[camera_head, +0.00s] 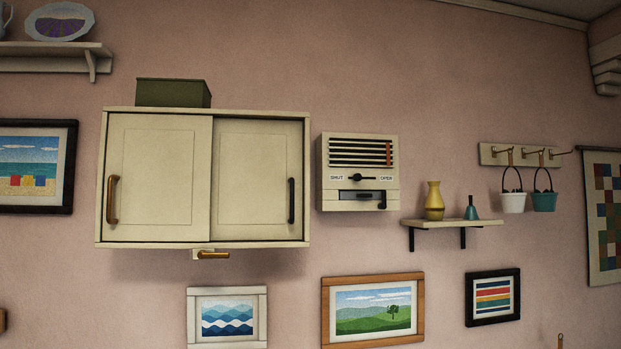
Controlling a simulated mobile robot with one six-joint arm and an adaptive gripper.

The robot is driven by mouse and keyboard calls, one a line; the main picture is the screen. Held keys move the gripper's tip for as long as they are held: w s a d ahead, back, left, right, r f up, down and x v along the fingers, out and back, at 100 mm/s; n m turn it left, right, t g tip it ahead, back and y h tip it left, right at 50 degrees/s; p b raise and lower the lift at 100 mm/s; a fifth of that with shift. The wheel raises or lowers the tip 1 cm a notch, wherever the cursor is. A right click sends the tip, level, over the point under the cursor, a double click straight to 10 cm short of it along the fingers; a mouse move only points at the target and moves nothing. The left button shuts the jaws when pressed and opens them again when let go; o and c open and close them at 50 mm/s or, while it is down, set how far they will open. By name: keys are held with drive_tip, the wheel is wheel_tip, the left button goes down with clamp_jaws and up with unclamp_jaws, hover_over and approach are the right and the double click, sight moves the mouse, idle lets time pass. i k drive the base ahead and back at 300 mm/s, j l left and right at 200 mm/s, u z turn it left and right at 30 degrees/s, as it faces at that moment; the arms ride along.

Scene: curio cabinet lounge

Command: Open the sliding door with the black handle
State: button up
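A cream wall cabinet (203,109) hangs on the pink wall, left of the middle. Its right sliding door (255,185) has a vertical black handle (291,201) near its right edge. The left sliding door (155,180) has a brass handle (112,200) near its left edge and sits in front of the right door where they meet. Both doors look closed, covering the cabinet's front, so the inside is hidden. My gripper is not in view.
A dark green box (173,93) stands on the cabinet. A brass handle (213,255) sticks out below it. Just right is a vent unit (358,173) with a lever, then a small shelf (452,223) with a yellow vase (434,201) and teal bell (471,208). Framed pictures hang below.

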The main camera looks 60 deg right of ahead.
sight(257, 192)
drive_tip(key=z, duration=1.3)
